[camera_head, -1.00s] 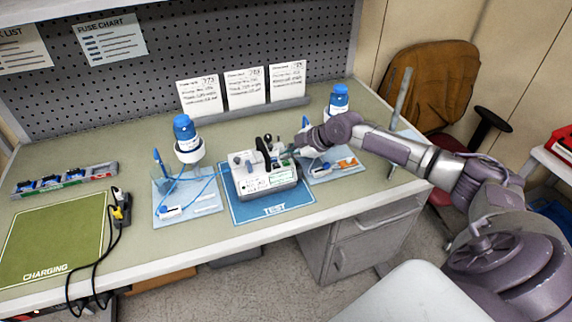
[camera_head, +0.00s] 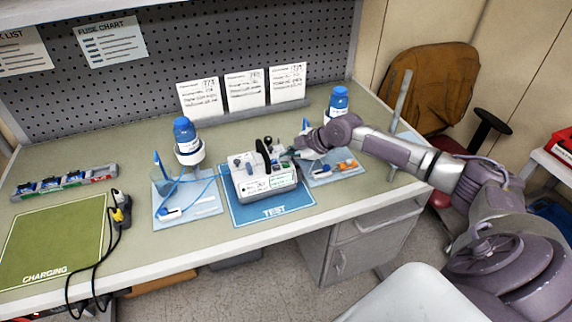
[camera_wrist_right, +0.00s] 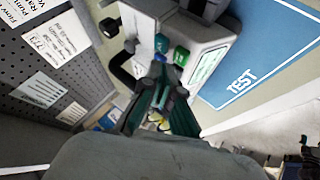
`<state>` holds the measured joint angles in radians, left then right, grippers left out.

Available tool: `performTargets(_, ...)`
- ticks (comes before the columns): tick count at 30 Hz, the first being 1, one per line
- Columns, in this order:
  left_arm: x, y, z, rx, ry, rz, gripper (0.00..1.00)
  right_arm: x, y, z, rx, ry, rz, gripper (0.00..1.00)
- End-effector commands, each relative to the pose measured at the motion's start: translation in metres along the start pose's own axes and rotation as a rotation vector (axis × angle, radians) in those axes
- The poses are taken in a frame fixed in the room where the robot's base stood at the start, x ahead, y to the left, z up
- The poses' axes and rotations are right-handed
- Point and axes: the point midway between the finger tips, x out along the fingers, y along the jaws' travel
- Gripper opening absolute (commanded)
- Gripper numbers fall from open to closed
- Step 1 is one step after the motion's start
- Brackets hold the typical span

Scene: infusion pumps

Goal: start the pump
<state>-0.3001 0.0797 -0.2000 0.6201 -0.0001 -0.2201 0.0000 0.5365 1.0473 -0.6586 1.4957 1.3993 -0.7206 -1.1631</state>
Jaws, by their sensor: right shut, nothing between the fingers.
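The pump (camera_head: 262,186) is a pale grey box with a black handle, standing on the blue TEST mat (camera_head: 238,214). It also shows at the top of the right wrist view (camera_wrist_right: 205,22), with a blue button (camera_wrist_right: 161,43) and a green button (camera_wrist_right: 181,56) on it. My right gripper (camera_head: 294,153) is at the pump's right end. In the wrist view its shut, empty fingertips (camera_wrist_right: 160,82) are just below these buttons; I cannot tell whether they touch. My left gripper is not in view.
Blue-capped bottles stand left (camera_head: 186,142) and right (camera_head: 338,104) of the pump, near pale trays with tubing. A green CHARGING mat (camera_head: 50,240) and black cables lie at the left. Cards (camera_head: 245,88) stand behind. The front bench strip is clear.

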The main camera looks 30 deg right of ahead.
Motion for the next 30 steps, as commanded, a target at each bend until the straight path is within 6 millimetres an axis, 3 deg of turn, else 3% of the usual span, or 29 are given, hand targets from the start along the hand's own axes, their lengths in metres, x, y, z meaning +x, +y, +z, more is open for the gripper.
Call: performTargets(30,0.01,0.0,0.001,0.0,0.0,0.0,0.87,0.008,-0.006,0.006,0.0,0.0,0.0,0.0)
